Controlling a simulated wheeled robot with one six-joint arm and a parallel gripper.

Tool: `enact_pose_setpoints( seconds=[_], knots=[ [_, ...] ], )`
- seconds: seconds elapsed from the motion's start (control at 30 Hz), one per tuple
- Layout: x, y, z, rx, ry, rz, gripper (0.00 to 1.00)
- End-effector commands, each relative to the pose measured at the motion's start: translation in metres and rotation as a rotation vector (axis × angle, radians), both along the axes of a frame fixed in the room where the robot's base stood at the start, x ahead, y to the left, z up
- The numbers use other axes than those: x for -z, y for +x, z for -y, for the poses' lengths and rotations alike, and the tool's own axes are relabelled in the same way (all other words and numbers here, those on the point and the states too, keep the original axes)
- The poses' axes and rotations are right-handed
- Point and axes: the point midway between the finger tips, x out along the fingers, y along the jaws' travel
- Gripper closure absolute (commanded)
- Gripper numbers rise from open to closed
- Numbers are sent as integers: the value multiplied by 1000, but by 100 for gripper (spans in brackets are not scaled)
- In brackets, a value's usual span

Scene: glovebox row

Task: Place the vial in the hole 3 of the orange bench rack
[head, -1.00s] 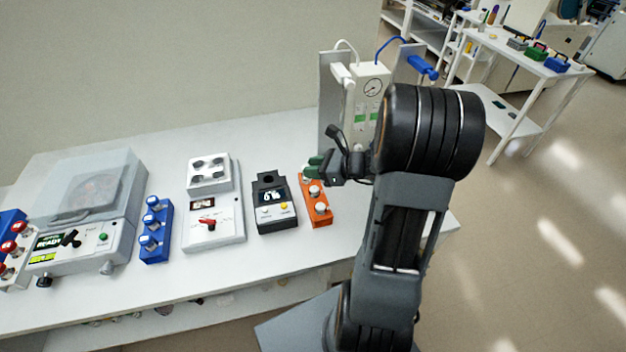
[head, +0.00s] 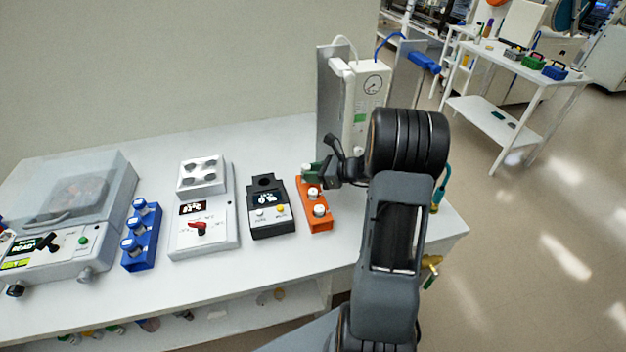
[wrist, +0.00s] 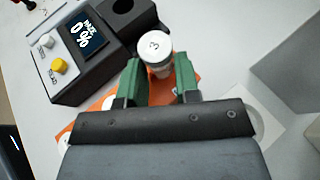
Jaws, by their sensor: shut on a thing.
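The vial (wrist: 158,48) has a white cap marked 3 and stands between the green fingers of my gripper (wrist: 158,72), which is shut on it. The orange bench rack (head: 317,222) shows in the head view with two white-capped vials in its nearer holes. My gripper (head: 316,171) is at the rack's far end. In the wrist view, parts of the orange rack (wrist: 66,133) show beneath and beside the fingers. The fingers and wrist hide the vial's lower part and most of the rack, so I cannot tell how deep the vial sits.
A black device with a display (head: 270,222) stands close left of the rack. Further left are a white device with a red knob (head: 204,240), a blue rack (head: 141,250) and a lidded machine (head: 75,230). A white gauge unit (head: 368,95) stands behind my gripper. Bench front is clear.

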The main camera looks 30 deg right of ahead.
Motion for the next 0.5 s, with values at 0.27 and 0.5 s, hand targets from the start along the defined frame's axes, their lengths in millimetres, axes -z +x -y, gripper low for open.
enact_pose_setpoints(
  seconds=[0.27,0.5],
  knots=[
    [13,-3,-3,-5,-1,-21,66],
    [10,-2,-2,-3,-1,-15,46]
  ],
)
